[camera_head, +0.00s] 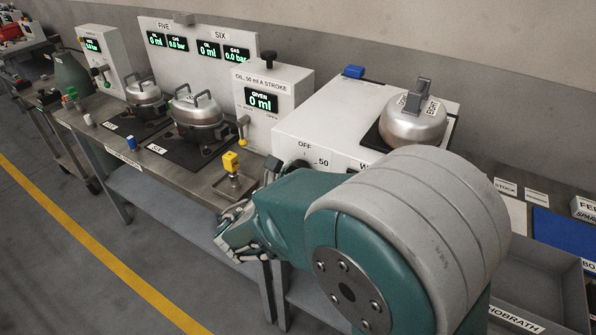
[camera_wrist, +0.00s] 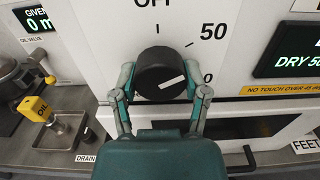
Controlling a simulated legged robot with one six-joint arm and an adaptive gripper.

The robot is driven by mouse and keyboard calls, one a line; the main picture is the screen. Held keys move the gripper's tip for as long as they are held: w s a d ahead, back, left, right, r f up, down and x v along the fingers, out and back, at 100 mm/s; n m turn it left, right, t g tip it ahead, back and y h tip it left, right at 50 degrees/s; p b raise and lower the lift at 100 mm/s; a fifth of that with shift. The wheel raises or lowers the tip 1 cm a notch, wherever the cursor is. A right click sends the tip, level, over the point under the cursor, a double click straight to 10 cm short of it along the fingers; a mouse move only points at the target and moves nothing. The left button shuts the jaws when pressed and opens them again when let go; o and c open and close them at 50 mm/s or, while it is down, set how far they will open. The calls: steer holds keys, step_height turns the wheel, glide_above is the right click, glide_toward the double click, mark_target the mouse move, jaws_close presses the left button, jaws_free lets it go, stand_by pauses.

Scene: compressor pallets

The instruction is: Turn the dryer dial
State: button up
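The dryer dial (camera_wrist: 152,80) is a round black knob with a white pointer line, on the white front of the dryer below the OFF mark. The pointer aims to the right and slightly up, below the 50 mark. My gripper (camera_wrist: 160,88) has one finger at each side of the dial, and the fingertips appear to press against it. In the head view the dryer (camera_head: 325,115) stands behind my arm, which hides most of its front. The dryer display (camera_wrist: 292,50) is cut off at the right of the wrist view and reads "DRY 50".
A yellow oil piece (camera_head: 231,162) stands over a small metal tray left of the dryer. The oil unit (camera_head: 290,82) stands beside it. A silver pot (camera_head: 412,128) sits on top of the dryer. A yellow no-touch label (camera_wrist: 290,90) lies right of the dial.

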steer(key=shift+r+n, duration=0.1)
steer(key=shift+n, duration=0.3)
stand_by(0.6)
steer(key=n, duration=0.5)
steer(key=shift+n, duration=0.3)
steer(key=n, duration=0.5)
steer(key=shift+r, duration=0.1)
steer(key=shift+n, duration=0.4)
steer(key=o, duration=1.1)
steer(key=shift+o, duration=0.2)
steer(key=shift+a, duration=0.15)
